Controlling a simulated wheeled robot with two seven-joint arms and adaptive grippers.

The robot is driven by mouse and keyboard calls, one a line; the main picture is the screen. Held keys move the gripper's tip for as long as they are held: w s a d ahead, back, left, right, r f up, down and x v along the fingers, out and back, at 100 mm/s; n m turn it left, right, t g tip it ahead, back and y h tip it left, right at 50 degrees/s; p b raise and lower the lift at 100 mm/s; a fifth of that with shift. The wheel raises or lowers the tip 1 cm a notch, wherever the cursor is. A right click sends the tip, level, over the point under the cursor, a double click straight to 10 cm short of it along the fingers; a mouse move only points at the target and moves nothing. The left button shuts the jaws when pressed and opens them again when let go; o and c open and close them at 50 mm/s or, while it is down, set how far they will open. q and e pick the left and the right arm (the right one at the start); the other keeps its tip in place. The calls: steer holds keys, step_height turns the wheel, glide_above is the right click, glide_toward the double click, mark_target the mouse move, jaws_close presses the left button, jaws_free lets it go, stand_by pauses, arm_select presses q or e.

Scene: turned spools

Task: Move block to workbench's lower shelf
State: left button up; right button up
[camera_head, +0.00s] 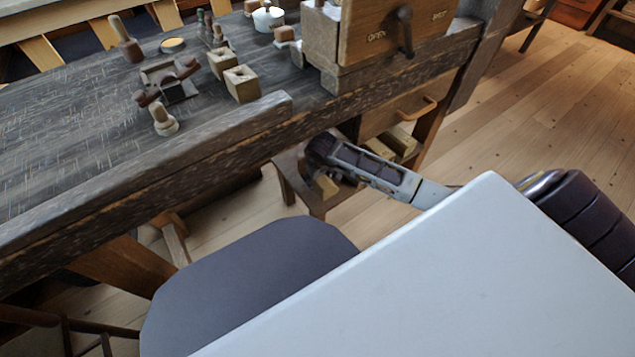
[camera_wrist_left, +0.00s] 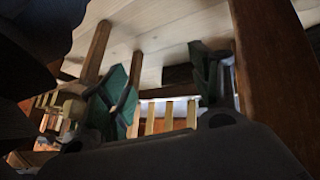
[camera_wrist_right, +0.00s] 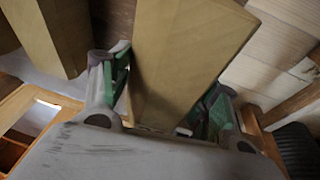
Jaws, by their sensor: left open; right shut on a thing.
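The wooden block (camera_wrist_right: 182,55) is pale and long in the right wrist view. It sits between the green-padded fingers of my right gripper (camera_wrist_right: 165,80), which is shut on it. In the head view my right gripper (camera_head: 322,172) is below the workbench's front edge, with the block's end (camera_head: 327,187) showing under it. A low brown wooden surface (camera_head: 287,160), apparently the lower shelf, lies beneath and behind it. Whether the block touches it I cannot tell. My left gripper (camera_wrist_left: 160,90) is open and empty in the left wrist view, and out of the head view.
Other pale blocks (camera_head: 400,141) lie beyond my right gripper; one (camera_wrist_right: 52,35) is close beside the held block. The workbench top (camera_head: 75,130) carries small turned pieces, holed cubes (camera_head: 241,84) and a cranked box (camera_head: 375,30). A drawer handle (camera_head: 416,108) juts out nearby.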

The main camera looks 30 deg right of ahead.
step_height(320, 180, down, 2)
steer(key=shift+s+b, duration=0.1)
steer(key=shift+b, duration=0.3)
steer(key=shift+f, duration=0.45)
arm_select(q)
steer(key=f, duration=0.2)
steer(key=shift+s+d+f, duration=0.1)
steer(key=shift+s+f, duration=0.25)
steer(key=shift+s, duration=0.05)
steer(key=shift+r, duration=0.1)
steer(key=shift+w+d+r+b, duration=0.1)
steer(key=shift+w+r+b, duration=0.1)
steer(key=shift+w+b, duration=0.3)
arm_select(e)
steer(key=shift+f, duration=0.3)
arm_select(q)
steer(key=shift+w, duration=0.1)
arm_select(e)
steer(key=shift+f, duration=0.1)
arm_select(q)
steer(key=shift+f, duration=0.15)
arm_select(e)
steer(key=shift+f, duration=0.1)
